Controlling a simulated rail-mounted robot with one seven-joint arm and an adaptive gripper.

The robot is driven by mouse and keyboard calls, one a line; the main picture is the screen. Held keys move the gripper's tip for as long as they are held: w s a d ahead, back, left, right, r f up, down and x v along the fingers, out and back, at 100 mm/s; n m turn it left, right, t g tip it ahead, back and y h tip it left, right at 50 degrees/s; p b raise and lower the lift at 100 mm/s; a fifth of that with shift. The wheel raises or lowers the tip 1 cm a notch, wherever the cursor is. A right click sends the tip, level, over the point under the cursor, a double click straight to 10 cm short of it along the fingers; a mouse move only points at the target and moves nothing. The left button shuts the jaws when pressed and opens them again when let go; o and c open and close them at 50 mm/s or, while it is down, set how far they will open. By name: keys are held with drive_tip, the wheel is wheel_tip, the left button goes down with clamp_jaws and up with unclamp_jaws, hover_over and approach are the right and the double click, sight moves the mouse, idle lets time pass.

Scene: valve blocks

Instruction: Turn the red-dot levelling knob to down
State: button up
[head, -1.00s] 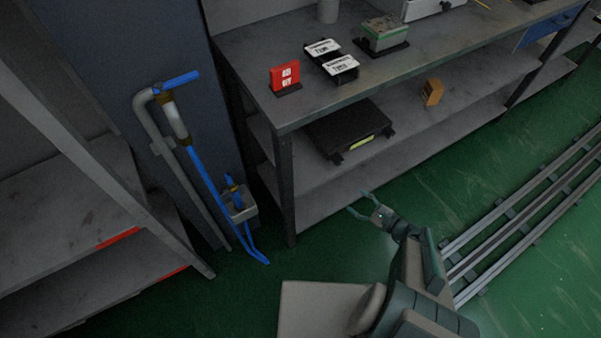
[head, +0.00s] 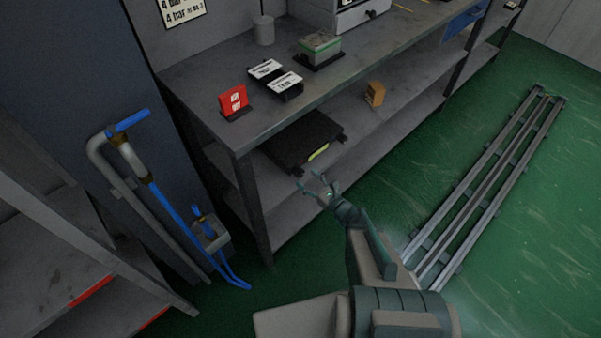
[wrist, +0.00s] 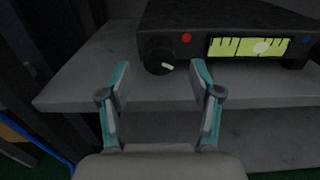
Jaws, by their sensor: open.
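The levelling knob (wrist: 159,59) is a round black dial with a light pointer mark, on the front left corner of a black scale (wrist: 235,18). The pointer lies nearly level, tilted slightly. A red dot (wrist: 187,37) sits on the scale's front just right of the knob. In the head view the scale (head: 304,139) rests on the bench's lower shelf; its knob is too small to make out. My gripper (wrist: 158,72) is open and empty, its fingers spread to either side below the knob. In the head view my gripper (head: 315,181) is in front of the shelf edge.
A lit yellow-green display (wrist: 249,47) and a blue dot (wrist: 306,39) are right of the knob. The lower shelf (head: 352,127) also holds an orange-brown block (head: 374,93). A bench leg (head: 251,207) stands left of my gripper. Blue-handled piping (head: 150,180) is farther left.

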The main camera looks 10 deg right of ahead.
sight(301, 175)
drive_tip(key=shift+p+x, duration=0.3)
drive_tip(key=shift+x, duration=1.8)
drive_tip(key=shift+s, duration=0.1)
drive_tip(key=c, duration=1.1)
drive_tip(key=shift+f, duration=0.1)
drive_tip(key=shift+c, duration=0.2)
drive_tip(key=shift+f+b, duration=0.1)
drive_tip(key=shift+b, duration=0.8)
